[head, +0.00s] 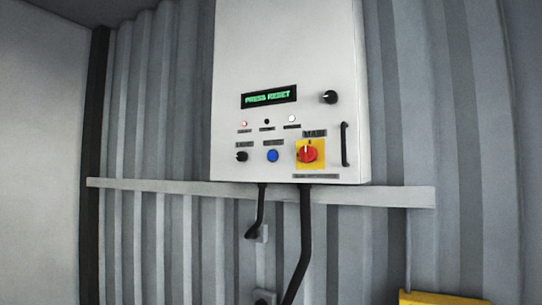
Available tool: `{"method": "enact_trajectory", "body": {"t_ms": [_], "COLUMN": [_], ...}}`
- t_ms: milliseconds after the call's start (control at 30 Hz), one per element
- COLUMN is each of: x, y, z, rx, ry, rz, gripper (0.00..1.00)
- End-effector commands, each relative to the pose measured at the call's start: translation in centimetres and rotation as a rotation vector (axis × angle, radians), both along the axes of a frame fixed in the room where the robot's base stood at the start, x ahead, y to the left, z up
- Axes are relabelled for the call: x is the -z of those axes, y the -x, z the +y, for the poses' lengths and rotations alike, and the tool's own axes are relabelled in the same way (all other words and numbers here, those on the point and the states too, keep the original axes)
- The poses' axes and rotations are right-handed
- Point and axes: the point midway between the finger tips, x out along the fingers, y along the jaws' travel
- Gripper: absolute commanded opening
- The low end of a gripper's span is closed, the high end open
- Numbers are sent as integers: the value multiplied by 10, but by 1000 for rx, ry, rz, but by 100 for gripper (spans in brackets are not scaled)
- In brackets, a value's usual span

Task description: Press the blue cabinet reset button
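The blue reset button (273,156) is a round button low on the front of a light grey cabinet (230,60) mounted on the wall. It sits between a small black knob (242,157) on its left and a red rotary main switch (307,151) on a yellow plate on its right. The green text on the cabinet's display (269,97) reads "PRESS RESET". Nothing covers the button. My gripper is not in this view.
A larger black knob (329,97) and a black handle (344,144) are on the cabinet's right side. A horizontal rail (150,184) crosses the corrugated wall behind the cabinet's lower edge. Black cables (305,230) hang below. A yellow object (440,298) shows at bottom right.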

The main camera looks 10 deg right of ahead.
Motion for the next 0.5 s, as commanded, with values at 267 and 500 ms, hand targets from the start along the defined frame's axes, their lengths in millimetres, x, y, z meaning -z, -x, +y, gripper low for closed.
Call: {"method": "enact_trajectory", "body": {"t_ms": [267, 500], "x": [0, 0], "y": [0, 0], "z": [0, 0], "rx": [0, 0], "ry": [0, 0], "rz": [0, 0], "gripper": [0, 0]}}
